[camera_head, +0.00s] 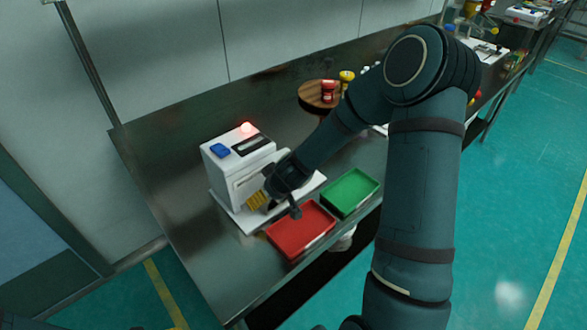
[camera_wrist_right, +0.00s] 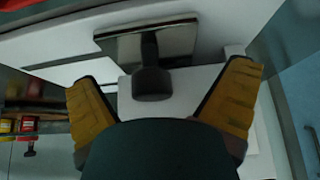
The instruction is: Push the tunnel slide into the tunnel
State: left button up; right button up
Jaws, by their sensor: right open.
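The white machine (camera_head: 238,170) stands on the metal table, with a blue button and a lit red lamp on top. My right gripper (camera_head: 257,201), with yellow fingers, is low at the machine's front. In the right wrist view the right gripper (camera_wrist_right: 160,75) is open, its two fingers wide apart. Between them is a dark knob (camera_wrist_right: 152,84) on a stem from a shiny metal plate (camera_wrist_right: 150,40), which looks like the tunnel slide. The knob is apart from both fingers. The tunnel opening cannot be made out. In the head view the gripper and forearm hide the slide.
A red tray (camera_head: 287,246) and a green tray (camera_head: 335,207) lie just right of the gripper, near the table's front edge. A round wooden stand (camera_head: 311,96) with red and yellow items is farther back. The metal table (camera_head: 150,170) is clear left of the machine.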

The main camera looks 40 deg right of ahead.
pick_arm(q)
notch_tip(320, 180, up, 5)
jog(key=p, duration=0.4)
jog(key=shift+f+p, duration=0.2)
jog(key=shift+p, duration=0.1)
pick_arm(e)
jog(key=v, duration=0.9)
